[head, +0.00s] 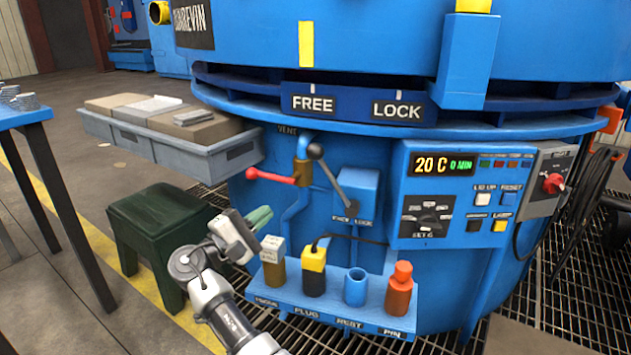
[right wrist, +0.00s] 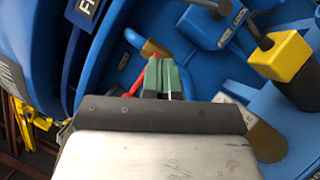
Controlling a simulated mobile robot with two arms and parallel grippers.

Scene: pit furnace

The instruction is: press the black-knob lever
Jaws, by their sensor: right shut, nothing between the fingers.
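The black-knob lever (head: 332,178) is a grey rod with a black ball knob (head: 315,150). It leans up and left from a blue box (head: 357,190) on the furnace front. In the right wrist view part of the lever's rod (right wrist: 205,4) shows at the top edge, and its knob is out of frame. My right gripper (head: 262,217) has green fingertips, shut and empty. It is below and left of the lever, apart from it. The fingertips (right wrist: 161,72) also show in the right wrist view. My left gripper is not in view.
A red-handled lever (head: 270,176) on a brass valve (head: 303,172) sits left of the black knob. Below is a blue shelf (head: 330,312) with a yellow-topped plug (head: 313,270) and a red pin (head: 398,290). A green stool (head: 160,230) stands left of my gripper.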

